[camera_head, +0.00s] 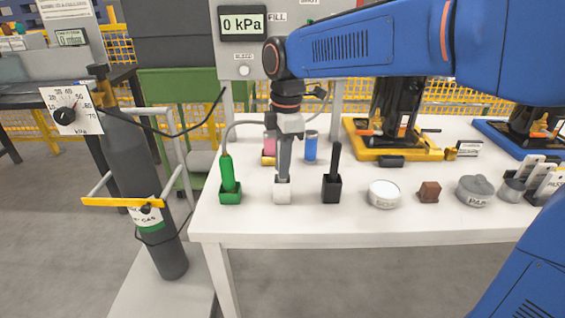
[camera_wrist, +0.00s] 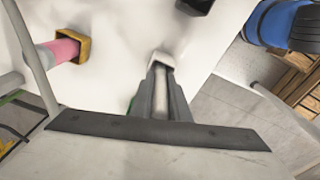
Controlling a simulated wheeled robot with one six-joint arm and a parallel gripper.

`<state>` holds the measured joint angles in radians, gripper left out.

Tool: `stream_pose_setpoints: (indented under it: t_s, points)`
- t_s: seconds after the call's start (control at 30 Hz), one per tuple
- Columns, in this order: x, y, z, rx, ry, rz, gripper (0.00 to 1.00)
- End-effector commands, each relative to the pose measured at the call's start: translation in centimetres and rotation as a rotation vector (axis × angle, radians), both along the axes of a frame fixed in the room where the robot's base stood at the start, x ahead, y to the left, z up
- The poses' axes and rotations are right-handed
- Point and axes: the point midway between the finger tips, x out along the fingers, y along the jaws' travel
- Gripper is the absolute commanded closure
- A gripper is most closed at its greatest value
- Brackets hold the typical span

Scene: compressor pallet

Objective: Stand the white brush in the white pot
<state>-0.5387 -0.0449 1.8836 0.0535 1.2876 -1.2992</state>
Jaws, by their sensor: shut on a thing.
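The white pot (camera_head: 282,191) stands on the white table, between a green pot and a black pot. It also shows beyond my fingertips in the wrist view (camera_wrist: 161,58). My gripper (camera_head: 284,168) points straight down directly over the white pot, with its fingertips close above the rim. In the wrist view my gripper (camera_wrist: 160,88) is shut on the white brush (camera_wrist: 163,106), whose pale shaft shows between the fingers, in line with the pot. The brush's lower end is hidden, so I cannot tell how deep it sits in the pot.
A green brush in its green pot (camera_head: 230,196) stands close left; a black brush in its black pot (camera_head: 331,190) stands close right. A pink cylinder (camera_head: 269,144) and a blue cylinder (camera_head: 311,148) stand behind. A white dish (camera_head: 384,195) is further right.

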Motion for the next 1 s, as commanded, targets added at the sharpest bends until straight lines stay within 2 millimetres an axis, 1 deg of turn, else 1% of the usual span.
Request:
stream_pose_setpoints:
  t_s: [0.5, 0.53, 0.6, 0.87, 1.0]
  points:
    - [-0.03, -0.01, -0.87, 0.0, 0.001, 0.0, 1.0]
    - [-0.03, -0.01, -0.84, 0.0, 0.001, 0.0, 0.78]
    - [-0.02, -0.01, -0.83, 0.0, 0.001, 0.0, 0.63]
    - [-0.02, -0.01, -0.81, 0.0, 0.001, 0.0, 0.63]
    - [0.04, -0.01, -0.21, 0.0, -0.001, 0.0, 0.63]
